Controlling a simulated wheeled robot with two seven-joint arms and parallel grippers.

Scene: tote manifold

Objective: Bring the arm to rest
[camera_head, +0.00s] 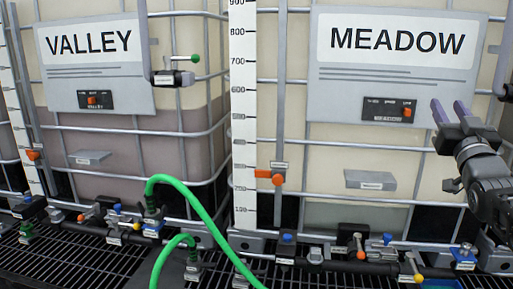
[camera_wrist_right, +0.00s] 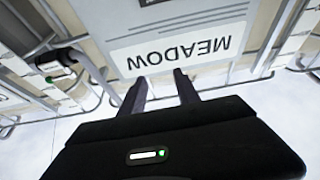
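My right gripper (camera_head: 450,107) is at the right of the head view, in front of the lower right corner of the MEADOW sign (camera_head: 335,87). Its two purple-grey fingers point up and stand apart with nothing between them. In the right wrist view the fingers (camera_wrist_right: 160,88) also show apart and empty, with the MEADOW sign upside down beyond them. I cannot tell the exact gap between the fingertips and the sign. My right arm comes in from the right edge. My left gripper is in neither view.
A VALLEY tank sign (camera_head: 120,97) is at the left, with a green-handled valve (camera_head: 172,78) beside it. Caged tanks fill the back. Green hoses (camera_head: 205,212), pipes and coloured valves run low along a black grating (camera_head: 80,262). A white scale (camera_head: 243,130) stands between the tanks.

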